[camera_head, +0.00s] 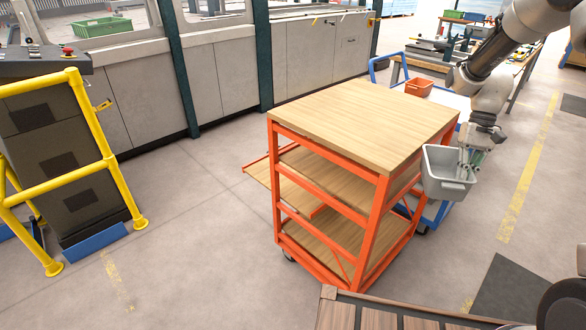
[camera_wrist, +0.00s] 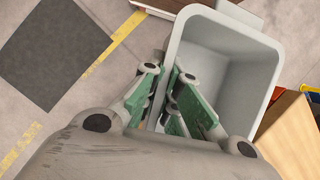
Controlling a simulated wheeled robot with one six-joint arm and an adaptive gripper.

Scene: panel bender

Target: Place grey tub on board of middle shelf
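The grey tub (camera_head: 440,172) hangs upright in the air at the right side of the orange trolley. My gripper (camera_head: 470,165) is shut on one wall of the tub. In the wrist view the green finger pads (camera_wrist: 165,100) sit on either side of the tub's wall, and the inside of the tub (camera_wrist: 225,80) that shows looks empty. The trolley has a wooden top board (camera_head: 365,115). Below it, the middle shelf board (camera_head: 325,178) is bare where visible and sticks out on the left. The trolley's top and posts hide part of it.
A lower board (camera_head: 325,245) lies under the middle shelf. A blue cart (camera_head: 432,212) with an orange bin (camera_head: 419,87) stands behind and right of the trolley. Yellow railing (camera_head: 70,150) stands at the left. Floor left of the trolley is clear (camera_head: 190,230).

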